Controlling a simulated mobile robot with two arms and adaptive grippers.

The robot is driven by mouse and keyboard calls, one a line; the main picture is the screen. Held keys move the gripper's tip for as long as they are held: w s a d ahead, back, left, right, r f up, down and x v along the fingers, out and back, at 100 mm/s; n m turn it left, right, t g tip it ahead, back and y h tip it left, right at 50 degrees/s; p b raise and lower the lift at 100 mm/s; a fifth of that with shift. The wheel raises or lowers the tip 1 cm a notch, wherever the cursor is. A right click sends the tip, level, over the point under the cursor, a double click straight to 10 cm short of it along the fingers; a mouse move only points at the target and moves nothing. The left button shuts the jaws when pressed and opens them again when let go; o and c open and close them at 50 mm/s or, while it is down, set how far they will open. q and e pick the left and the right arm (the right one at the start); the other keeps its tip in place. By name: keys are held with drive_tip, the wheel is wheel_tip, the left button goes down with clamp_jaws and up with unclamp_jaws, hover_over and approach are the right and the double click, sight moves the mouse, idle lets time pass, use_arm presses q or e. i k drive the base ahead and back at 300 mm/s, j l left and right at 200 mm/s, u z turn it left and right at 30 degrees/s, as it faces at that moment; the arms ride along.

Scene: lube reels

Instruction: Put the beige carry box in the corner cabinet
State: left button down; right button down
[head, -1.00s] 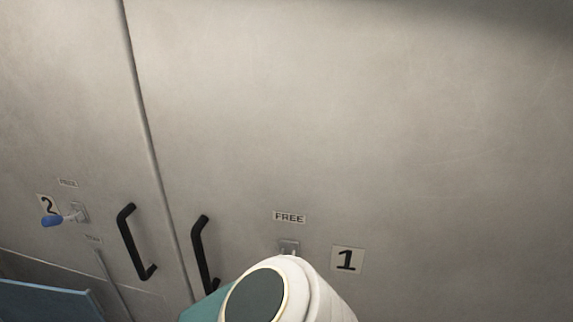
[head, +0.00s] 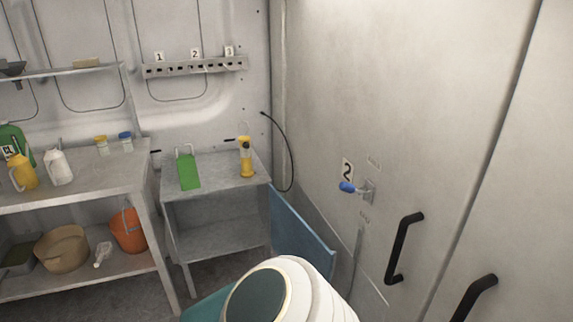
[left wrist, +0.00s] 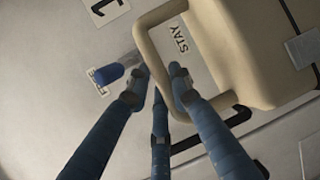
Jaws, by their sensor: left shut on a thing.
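The box is outside the head view, as are both grippers. In the head view a grey metal cabinet (head: 216,205) stands in the corner. Its front is open, with a shelf space inside, and a blue door panel (head: 303,240) stands open at its right. A green container (head: 188,171) and a yellow bottle (head: 246,158) stand on its top.
A workbench (head: 110,183) on the left holds jugs and jars, with a tan basin (head: 62,247) and orange bucket (head: 127,230) below. Tall locker doors with black handles (head: 402,247) and a blue-knobbed latch (head: 357,189) line the right. Some floor shows before the corner cabinet.

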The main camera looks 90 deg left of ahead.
sight(210, 244)
drive_tip(key=j+u, duration=0.2)
drive_tip(key=u, duration=0.3)
drive_tip(key=j+u, duration=0.15)
drive_tip(key=u, duration=0.3)
drive_tip(key=j+u, duration=0.2)
drive_tip(key=u, duration=0.3)
drive_tip(key=i+j+u, duration=0.1)
drive_tip(key=u, duration=0.4)
drive_tip(key=i+j+u, duration=0.55)
drive_tip(key=u, duration=0.15)
drive_tip(key=i+j+u, duration=0.1)
drive_tip(key=i+u, duration=0.25)
drive_tip(key=i+j, duration=0.15)
drive_tip(key=i, duration=0.3)
